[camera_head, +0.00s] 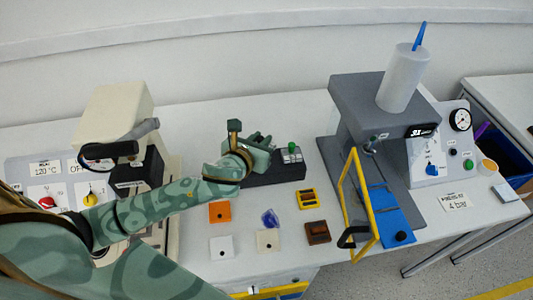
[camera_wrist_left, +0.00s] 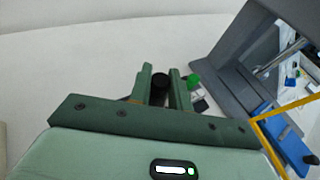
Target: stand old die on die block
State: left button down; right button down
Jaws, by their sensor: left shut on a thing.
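My left gripper (camera_head: 262,145) is over the left part of the black die block (camera_head: 280,174) on the bench. Its fingers show in the left wrist view (camera_wrist_left: 160,85), shut on a dark round-ended piece (camera_wrist_left: 159,92), which I take to be the old die. In the head view the fingers and hand hide it, so I cannot tell whether it touches the block. A green-topped piece (camera_head: 291,149) stands at the block's right end; its green top also shows in the left wrist view (camera_wrist_left: 194,80), just right of the fingers. My right gripper is not in view.
A grey press (camera_head: 372,98) with a yellow guard frame (camera_head: 346,205) stands to the right. A cream machine (camera_head: 112,112) stands to the left. Orange, white, blue, yellow and brown small items lie on the bench in front. The bench behind the block is clear.

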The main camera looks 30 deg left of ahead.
pick_arm(q)
jog(key=shift+w+d+f, duration=0.15)
jog(key=shift+w+f, duration=0.3)
jog(key=shift+f, duration=0.15)
jog(key=f+b, duration=0.2)
jog(key=f, duration=0.2)
jog(key=shift+w+d+b, duration=0.2)
jog(key=shift+w+b, duration=0.1)
jog(key=shift+b, duration=0.1)
jog(key=shift+r, duration=0.15)
jog(key=c, duration=1.3)
grip_release()
jog(key=shift+s, duration=0.25)
jog(key=p+v, duration=0.3)
jog(key=v, duration=0.8)
jog(key=shift+s+r+p, duration=0.2)
jog(key=shift+s+p, duration=0.1)
